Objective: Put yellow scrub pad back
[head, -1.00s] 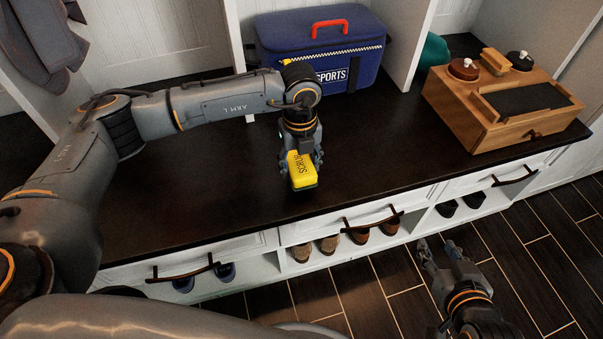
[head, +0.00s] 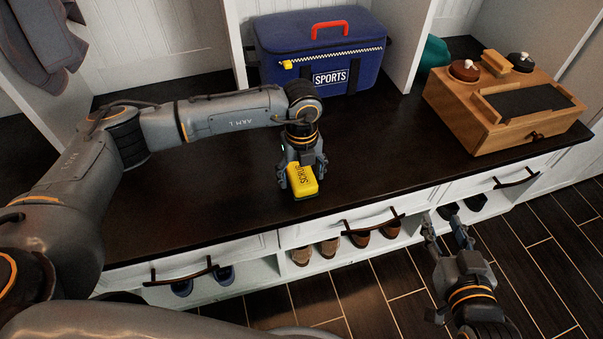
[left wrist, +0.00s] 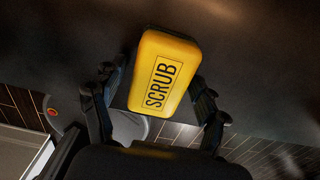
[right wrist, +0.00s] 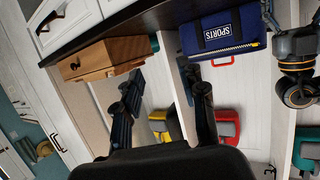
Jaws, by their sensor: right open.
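The yellow scrub pad (head: 302,181), marked SCRUB, is between the fingers of my left gripper (head: 303,171) near the front of the dark bench top. The left wrist view shows the pad (left wrist: 165,75) with a finger at each side, its printed face toward the camera. I cannot tell how far it is above the bench. My right gripper (head: 445,232) is open and empty, low in front of the bench; its spread fingers (right wrist: 168,88) also show in the right wrist view. A wooden box (head: 490,125) with a dark-topped tray and round-lidded pots stands at the right of the bench.
A blue SPORTS bag (head: 350,60) with a red handle stands at the back. Shoes (head: 328,248) sit in cubbies under the drawers, whose handles (head: 373,224) stick out. White dividers (head: 414,45) split the bench's back.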

